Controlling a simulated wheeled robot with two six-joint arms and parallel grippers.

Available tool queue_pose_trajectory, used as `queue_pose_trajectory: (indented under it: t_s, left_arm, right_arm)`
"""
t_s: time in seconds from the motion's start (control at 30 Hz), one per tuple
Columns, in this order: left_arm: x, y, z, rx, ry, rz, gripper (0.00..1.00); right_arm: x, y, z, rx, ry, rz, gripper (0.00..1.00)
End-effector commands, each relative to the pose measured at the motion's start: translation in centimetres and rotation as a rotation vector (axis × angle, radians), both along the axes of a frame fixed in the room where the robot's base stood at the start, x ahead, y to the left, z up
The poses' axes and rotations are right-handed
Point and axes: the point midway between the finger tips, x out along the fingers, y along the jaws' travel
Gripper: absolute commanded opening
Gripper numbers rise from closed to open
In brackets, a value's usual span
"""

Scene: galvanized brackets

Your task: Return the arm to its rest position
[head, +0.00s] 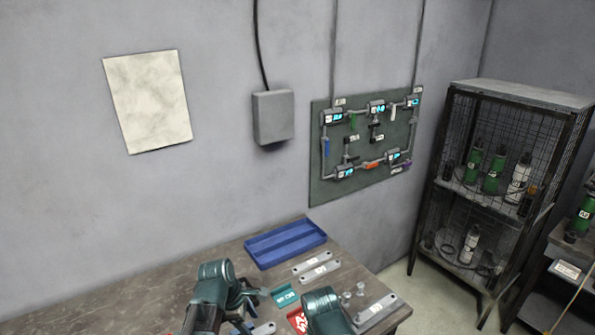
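My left arm's teal wrist comes in at the bottom centre of the head view, over the table. The dark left gripper (246,300) is beside it, partly hidden, and its fingertips are not clear. My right arm shows only as a teal rounded link at the bottom edge, and its gripper is not visible. Pale galvanized brackets (320,272) lie flat on the table behind the arms. Another bracket (376,309) lies to the right of the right arm, and one more (263,329) is partly hidden between the arms.
An empty-looking blue tray (258,262) sits at the back of the wooden table (120,312). A teal labelled piece (284,295) and a red one (297,318) lie between the arms. A wire-mesh cabinet (436,180) with bottles stands at right. The table's left part is bare.

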Motion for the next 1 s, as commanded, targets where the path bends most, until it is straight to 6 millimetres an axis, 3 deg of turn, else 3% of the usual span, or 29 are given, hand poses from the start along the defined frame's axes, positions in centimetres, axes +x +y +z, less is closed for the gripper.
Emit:
queue_pose_trajectory:
  t_s: [0.03,0.2,0.5,0.7,1.0]
  left_arm:
    - [-1.2,-1.3,-0.7,0.041,-0.014,-0.156,0.74]
    - [-4.4,-4.0,-1.8,0.173,-0.051,-0.711,0.74]
    - [-9.2,-6.9,-3.0,0.311,-0.054,-1.578,0.74]
    - [-10.6,-7.5,-3.2,0.334,-0.04,-1.869,0.74]
    - [-10.8,-7.5,-3.2,0.336,-0.035,-1.93,0.74]
  right_arm:
    - [0.0,0.0,-0.5,0.0,0.0,0.0,0.61]
    - [0.0,0.0,-1.2,0.0,0.0,0.0,0.61]
    - [0.0,0.0,-2.2,0.0,0.0,-0.001,0.61]
    - [0.0,0.0,-2.4,0.0,0.0,-0.001,0.61]
    - [0.0,0.0,-2.4,0.0,0.0,-0.001,0.61]
